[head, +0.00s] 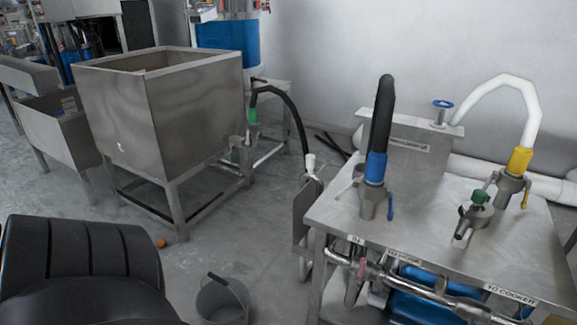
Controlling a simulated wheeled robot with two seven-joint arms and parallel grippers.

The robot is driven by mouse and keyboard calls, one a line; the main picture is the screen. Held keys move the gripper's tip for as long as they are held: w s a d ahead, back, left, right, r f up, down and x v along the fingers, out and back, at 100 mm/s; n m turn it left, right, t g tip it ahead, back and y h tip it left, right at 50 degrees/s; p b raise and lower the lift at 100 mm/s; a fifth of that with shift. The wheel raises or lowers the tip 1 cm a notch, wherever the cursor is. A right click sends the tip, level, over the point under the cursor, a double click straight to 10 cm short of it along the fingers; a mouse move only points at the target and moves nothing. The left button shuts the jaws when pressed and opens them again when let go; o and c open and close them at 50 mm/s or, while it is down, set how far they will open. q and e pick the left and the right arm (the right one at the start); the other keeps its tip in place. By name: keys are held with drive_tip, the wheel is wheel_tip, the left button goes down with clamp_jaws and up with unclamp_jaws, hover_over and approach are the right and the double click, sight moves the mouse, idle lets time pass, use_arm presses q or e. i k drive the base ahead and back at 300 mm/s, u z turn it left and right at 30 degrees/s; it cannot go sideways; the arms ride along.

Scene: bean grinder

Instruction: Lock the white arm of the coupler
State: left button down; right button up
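No gripper of mine shows. A coupler with a blue collar (376,168) stands upright on the steel table (430,235), with a black hose rising from it. A blue lever (390,206) hangs down its right side; a thin pale grey lever shows at its left. A yellow coupler (520,160) with a white hose stands further right, its yellow lever hanging down. A green-capped fitting (479,198) without a hose stands between. A white-topped fitting (310,163) stands left of the table. I cannot tell which piece is the white arm, or its lock state.
A large steel hopper (165,115) stands at left, with a green coupler (252,115) and black hose beside it. A grey bucket (222,302) is on the floor at front. Pipes run along the table's front. Open floor lies between hopper and table.

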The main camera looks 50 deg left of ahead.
sight(340, 194)
drive_tip(key=u, duration=1.35)
